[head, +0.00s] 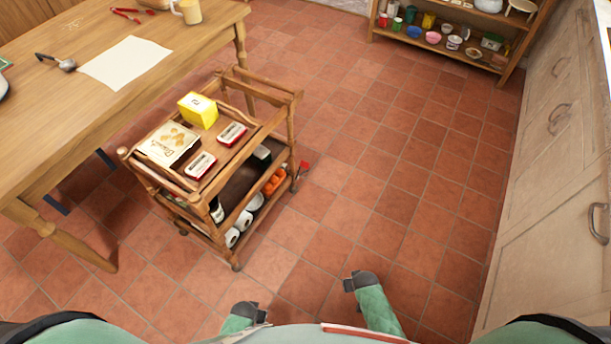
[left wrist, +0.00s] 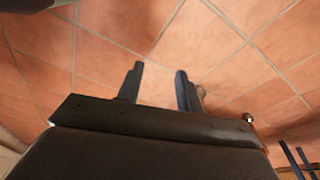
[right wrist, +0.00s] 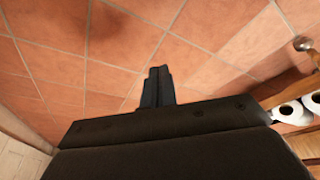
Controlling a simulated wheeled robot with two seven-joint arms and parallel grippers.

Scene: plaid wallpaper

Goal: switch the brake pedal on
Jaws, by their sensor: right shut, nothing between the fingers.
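A wooden two-tier trolley (head: 228,158) stands beside the table in the head view. A small red piece (head: 304,166) sticks out near its right-hand leg; it may be the brake pedal, but it is too small to be sure. My left gripper (left wrist: 158,88) is open and empty above the floor tiles, its two fingers apart. My right gripper (right wrist: 157,86) is shut and empty, its fingers together, also over bare floor. In the head view both grippers are near the bottom edge, apart from the trolley. The right wrist view shows part of the trolley at its right edge.
The trolley carries a yellow box (head: 198,110), a book and red-and-white tins on top, with white rolls (head: 243,221) below. A wooden table (head: 60,130) is at left, cabinets (head: 545,200) at right, a shelf (head: 450,50) behind. The tiled floor (head: 390,170) between is clear.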

